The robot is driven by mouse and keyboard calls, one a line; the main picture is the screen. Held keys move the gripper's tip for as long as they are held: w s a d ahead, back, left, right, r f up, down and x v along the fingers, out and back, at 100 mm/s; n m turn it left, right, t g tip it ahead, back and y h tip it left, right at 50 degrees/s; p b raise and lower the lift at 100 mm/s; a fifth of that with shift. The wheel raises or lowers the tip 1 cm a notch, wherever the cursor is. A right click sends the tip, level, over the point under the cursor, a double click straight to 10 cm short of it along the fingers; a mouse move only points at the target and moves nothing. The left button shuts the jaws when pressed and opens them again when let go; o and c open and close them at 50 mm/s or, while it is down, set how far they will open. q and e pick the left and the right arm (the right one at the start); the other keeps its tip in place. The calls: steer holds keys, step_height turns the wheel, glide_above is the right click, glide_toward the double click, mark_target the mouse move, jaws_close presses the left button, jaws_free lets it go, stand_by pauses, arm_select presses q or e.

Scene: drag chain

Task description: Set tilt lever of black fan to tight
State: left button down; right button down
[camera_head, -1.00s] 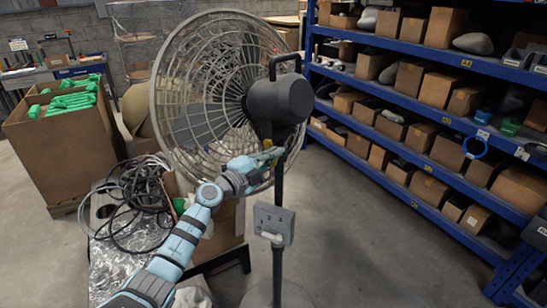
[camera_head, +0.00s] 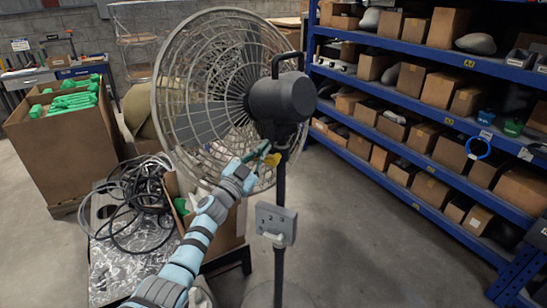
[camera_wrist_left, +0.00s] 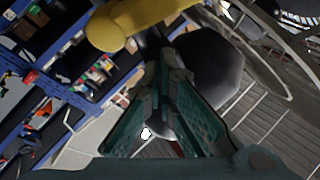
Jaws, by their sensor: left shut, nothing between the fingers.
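The black fan (camera_head: 281,97) stands on a pole, its dark motor housing facing me and its wire grille (camera_head: 200,60) beyond. Its yellow tilt lever (camera_head: 273,160) sits below the housing by the pole, partly hidden. In the left wrist view the yellow lever (camera_wrist_left: 135,18) is large at the top, with the dark fan housing (camera_wrist_left: 210,65) behind. My left gripper (camera_head: 264,152) is shut and empty, its tips close to the lever. In the wrist view the teal fingers (camera_wrist_left: 165,65) converge just below it; contact cannot be told. My right gripper is not in view.
A grey control box (camera_head: 274,223) is on the pole below the lever. Blue shelves (camera_head: 440,110) with cartons stand at the right. A carton of green parts (camera_head: 65,140) and coiled black cables (camera_head: 135,195) are at the left. The floor right of the pole is clear.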

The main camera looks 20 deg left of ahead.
arm_select(q)
steer(key=shift+r, duration=0.1)
steer(key=shift+r+p, duration=0.35)
steer(key=shift+p, duration=0.1)
steer(key=r+p, duration=0.1)
steer(key=p, duration=0.1)
steer(key=r+p, duration=0.2)
steer(key=shift+s+r, duration=0.1)
steer(key=shift+s, duration=0.25)
steer(key=d+f+v, duration=0.1)
steer(key=d+v, duration=0.1)
steer(key=v, duration=0.7)
steer(key=shift+s+a+b, duration=0.15)
steer(key=shift+a+b, duration=0.2)
steer(key=shift+b, duration=0.05)
steer(key=shift+r, duration=0.1)
